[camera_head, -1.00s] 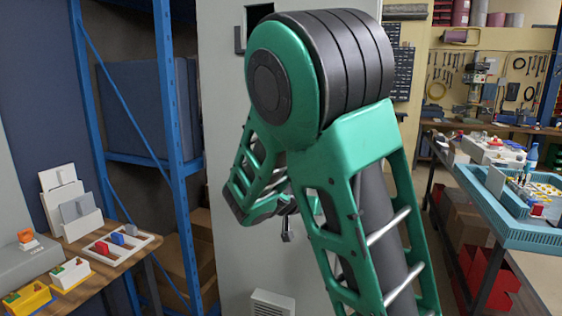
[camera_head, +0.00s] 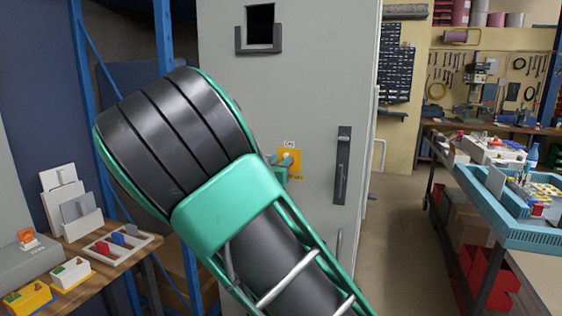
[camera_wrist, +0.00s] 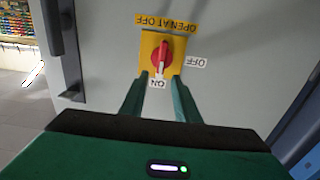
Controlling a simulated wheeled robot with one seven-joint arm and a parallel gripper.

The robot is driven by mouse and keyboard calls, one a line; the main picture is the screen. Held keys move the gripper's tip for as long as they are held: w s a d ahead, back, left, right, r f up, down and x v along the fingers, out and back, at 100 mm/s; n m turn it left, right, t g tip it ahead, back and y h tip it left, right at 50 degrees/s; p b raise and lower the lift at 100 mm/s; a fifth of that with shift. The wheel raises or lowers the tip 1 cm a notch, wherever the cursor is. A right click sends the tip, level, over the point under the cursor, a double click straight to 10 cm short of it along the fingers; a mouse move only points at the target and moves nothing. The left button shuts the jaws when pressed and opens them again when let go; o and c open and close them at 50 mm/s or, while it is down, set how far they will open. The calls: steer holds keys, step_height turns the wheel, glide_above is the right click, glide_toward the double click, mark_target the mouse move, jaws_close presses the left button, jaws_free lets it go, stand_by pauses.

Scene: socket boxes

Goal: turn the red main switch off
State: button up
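The main switch is a red handle (camera_wrist: 163,53) on a yellow plate (camera_wrist: 149,43) on a grey cabinet door. In the wrist view, which looks upside down, the handle lies along the picture's vertical, one end towards the ON label (camera_wrist: 157,84). The OFF label (camera_wrist: 196,62) is to its right, and an OPEN AT OFF label (camera_wrist: 166,23) is above. My gripper (camera_wrist: 160,76) is open, its green fingers on either side below the handle; I cannot tell whether they touch it. In the head view the yellow plate (camera_head: 292,161) shows partly behind my gripper (camera_head: 284,170), and my arm hides much.
The cabinet (camera_head: 325,95) has a dark vertical door handle (camera_head: 342,165) right of the switch and a framed opening (camera_head: 259,28) above. A wooden bench (camera_head: 120,272) with small boxes stands left. A workbench with a blue tray (camera_head: 495,225) stands right, with open floor between.

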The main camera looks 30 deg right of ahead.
mark_target(285, 157)
steer(key=shift+x, duration=2)
